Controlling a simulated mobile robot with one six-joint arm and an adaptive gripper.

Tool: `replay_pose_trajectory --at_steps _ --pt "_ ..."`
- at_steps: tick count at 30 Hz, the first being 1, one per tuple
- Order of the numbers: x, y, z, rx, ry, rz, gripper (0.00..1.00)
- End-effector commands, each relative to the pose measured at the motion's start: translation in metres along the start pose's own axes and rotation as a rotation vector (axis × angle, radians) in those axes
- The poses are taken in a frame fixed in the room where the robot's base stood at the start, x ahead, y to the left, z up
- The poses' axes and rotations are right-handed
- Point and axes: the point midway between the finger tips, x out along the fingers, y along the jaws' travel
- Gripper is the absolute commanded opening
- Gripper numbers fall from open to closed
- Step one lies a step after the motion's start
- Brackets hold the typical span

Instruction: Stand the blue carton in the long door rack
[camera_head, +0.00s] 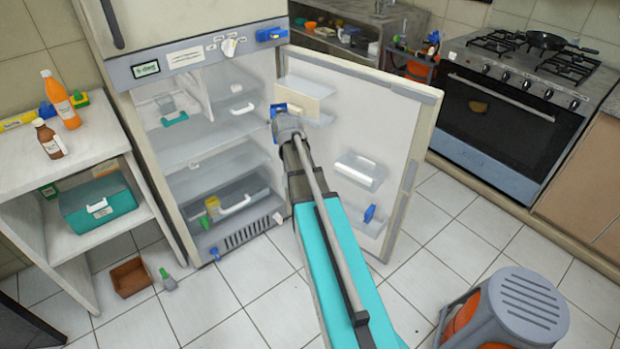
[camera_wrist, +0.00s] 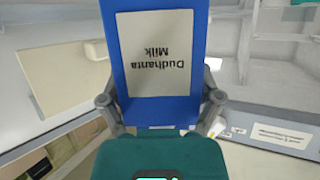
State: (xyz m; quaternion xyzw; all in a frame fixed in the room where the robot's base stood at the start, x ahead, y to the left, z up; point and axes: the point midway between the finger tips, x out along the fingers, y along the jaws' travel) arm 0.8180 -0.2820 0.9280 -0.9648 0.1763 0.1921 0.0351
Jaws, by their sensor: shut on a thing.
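The blue carton (camera_wrist: 200,40) fills the top middle of the wrist view, with a cream label that reads "Dudhanta Milk" upside down. My gripper (camera_wrist: 160,98) is shut on it, one finger at each side. In the head view my gripper (camera_head: 281,112) is in front of the open fridge, near the door's hinge side, and mostly hides the carton. The carton appears apart from the racks, but contact is unclear.
A cream block (camera_head: 303,88) shows at the upper door rack. The fridge interior (camera_head: 205,145) has shelves and a lower drawer. A grey stool (camera_head: 525,305) stands at the lower right, a brown box (camera_head: 131,277) on the floor at left.

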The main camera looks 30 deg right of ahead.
Motion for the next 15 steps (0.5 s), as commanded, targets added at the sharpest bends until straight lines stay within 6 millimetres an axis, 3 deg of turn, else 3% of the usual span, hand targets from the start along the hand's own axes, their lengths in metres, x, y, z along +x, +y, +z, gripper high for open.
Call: replay_pose_trajectory --at_steps 1,15 --pt "0.007 0.000 0.016 0.000 0.001 0.000 0.21" --pt "0.037 0.001 0.089 0.000 0.001 0.001 0.21"
